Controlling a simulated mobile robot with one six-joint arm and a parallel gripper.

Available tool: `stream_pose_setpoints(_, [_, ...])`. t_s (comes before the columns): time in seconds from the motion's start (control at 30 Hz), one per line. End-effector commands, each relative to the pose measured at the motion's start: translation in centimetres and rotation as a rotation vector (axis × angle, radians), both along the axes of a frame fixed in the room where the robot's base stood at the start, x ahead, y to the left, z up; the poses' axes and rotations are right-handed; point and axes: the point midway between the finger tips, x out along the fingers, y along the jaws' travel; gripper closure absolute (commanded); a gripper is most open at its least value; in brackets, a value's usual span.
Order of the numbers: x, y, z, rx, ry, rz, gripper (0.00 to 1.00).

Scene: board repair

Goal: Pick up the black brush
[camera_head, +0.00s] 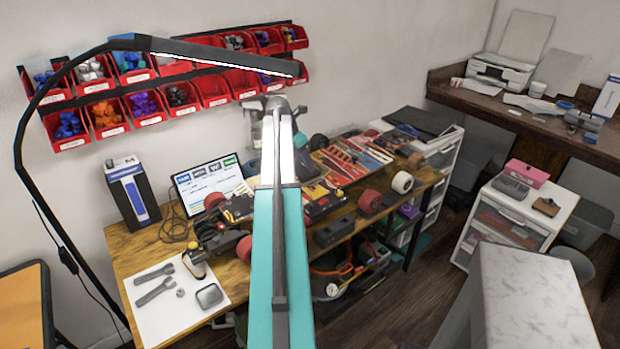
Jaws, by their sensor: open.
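I cannot pick out a black brush with certainty. A small brown and dark block (546,206) lies on top of the white drawer cabinet at the right; it is too small to tell whether it is a brush. Many dark items crowd the wooden workbench (122,262), and none is clearly a brush. My teal and grey arm rises through the middle of the picture and hides part of the bench. No fingertips of my gripper can be made out; its end seems hidden behind my arm.
Red bins (108,117) hang on the wall above the bench. A black lamp (200,50) arches across the left. A laptop (208,180) stands on the bench. A white drawer cabinet (520,205) and a marbled pale block (540,290) stand right. Some dark floor (420,290) is clear.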

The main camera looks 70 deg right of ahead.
Motion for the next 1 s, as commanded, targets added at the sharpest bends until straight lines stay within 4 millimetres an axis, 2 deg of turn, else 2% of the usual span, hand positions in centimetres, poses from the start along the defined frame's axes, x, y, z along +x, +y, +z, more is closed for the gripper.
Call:
stream_pose_setpoints(0.27, [-0.4, -0.2, -1.0, 0.001, 0.000, 0.000, 0.50])
stream_pose_setpoints(0.63, [-1.2, -1.1, -4.3, 0.001, 0.000, -0.001, 0.50])
stream_pose_setpoints(1.0, [-1.4, -1.3, -4.9, 0.000, 0.000, -0.002, 0.50])
